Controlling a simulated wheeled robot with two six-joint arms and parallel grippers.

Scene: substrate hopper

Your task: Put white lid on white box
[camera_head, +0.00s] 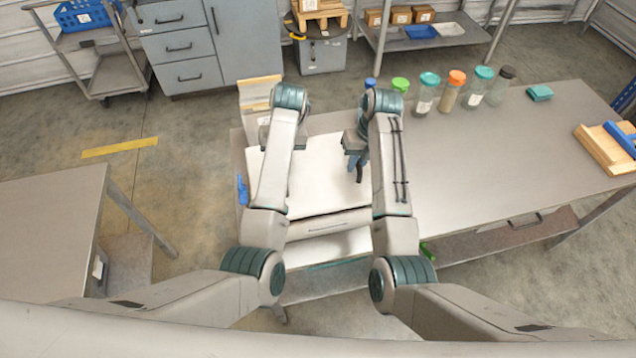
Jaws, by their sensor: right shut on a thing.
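A white, flat panel, which looks like the white lid (322,180), lies level between my two forearms. Below it in the picture is the pale front of the white box (330,225), with a slot in it. I cannot tell whether the lid rests on the box or is held just above it. My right gripper (358,168) points down at the panel's right side and is shut, apparently on the lid; its forearm partly covers the contact. My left gripper (264,136) is at the panel's far left, mostly hidden by its arm, so its jaws do not show.
Several jars with coloured caps (427,92) stand along the grey table's (480,160) back edge, near my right arm. A teal block (540,92) and a wooden piece with blue (607,148) lie farther right. The table's middle right is clear. Another grey table (50,225) stands left.

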